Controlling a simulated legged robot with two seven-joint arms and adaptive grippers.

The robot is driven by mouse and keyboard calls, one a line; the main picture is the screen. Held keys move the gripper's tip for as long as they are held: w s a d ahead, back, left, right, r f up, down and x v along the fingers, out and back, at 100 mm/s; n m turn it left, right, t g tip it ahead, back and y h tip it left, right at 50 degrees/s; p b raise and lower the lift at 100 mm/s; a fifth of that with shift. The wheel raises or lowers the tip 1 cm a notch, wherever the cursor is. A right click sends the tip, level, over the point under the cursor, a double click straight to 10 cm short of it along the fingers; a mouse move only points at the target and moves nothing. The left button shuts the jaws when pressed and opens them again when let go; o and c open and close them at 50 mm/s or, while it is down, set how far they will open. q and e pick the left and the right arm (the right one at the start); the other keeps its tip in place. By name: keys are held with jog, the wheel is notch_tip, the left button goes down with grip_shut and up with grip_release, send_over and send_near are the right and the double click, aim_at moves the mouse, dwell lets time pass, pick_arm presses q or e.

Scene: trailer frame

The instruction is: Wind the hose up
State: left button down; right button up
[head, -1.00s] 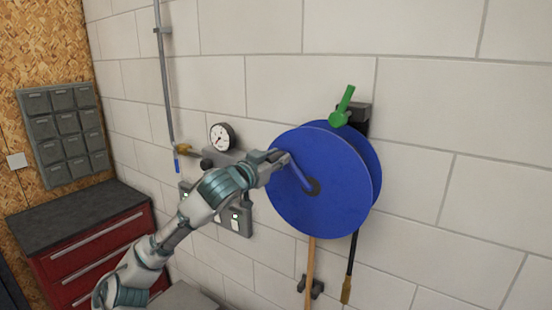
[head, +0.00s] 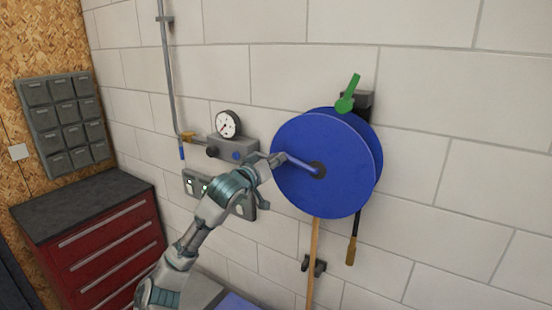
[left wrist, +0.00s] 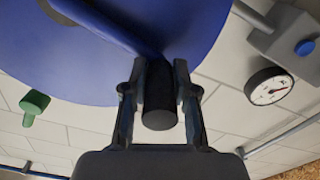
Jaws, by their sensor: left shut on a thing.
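The blue hose reel (head: 322,140) is mounted on the wall, and its disc fills the top left of the left wrist view (left wrist: 90,75). Its blue crank arm (head: 301,165) points left and slightly up from the dark hub (head: 318,170). My left gripper (head: 272,160) is at the crank's outer end. In the left wrist view its fingers (left wrist: 160,95) are shut on the black crank handle (left wrist: 159,105). A short length of black hose (head: 357,226) hangs below the reel, with a brass-coloured end (head: 351,250). The right gripper is not in view.
A green lever (head: 347,97) sits above the reel. A gauge (head: 228,124) and pipe (head: 167,80) are on the wall to the left. A wooden pole (head: 314,240) stands below in a dark clip (head: 319,266). A red drawer cabinet (head: 110,240) stands lower left.

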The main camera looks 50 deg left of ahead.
pick_arm(q)
jog(key=shift+a+f+n+b, duration=0.15)
jog(key=shift+f+n+b, duration=0.25)
jog(key=shift+f+n, duration=0.4)
jog(key=shift+f+n+b, duration=0.45)
jog(key=shift+f+n, duration=0.15)
jog(key=shift+f, duration=0.05)
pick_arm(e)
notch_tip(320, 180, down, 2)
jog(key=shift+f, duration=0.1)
pick_arm(q)
jog(key=c, duration=1)
grip_release()
jog(key=shift+a, duration=0.1)
jog(key=shift+o, duration=0.5)
jog(key=shift+a, duration=0.15)
jog(key=shift+s, duration=0.1)
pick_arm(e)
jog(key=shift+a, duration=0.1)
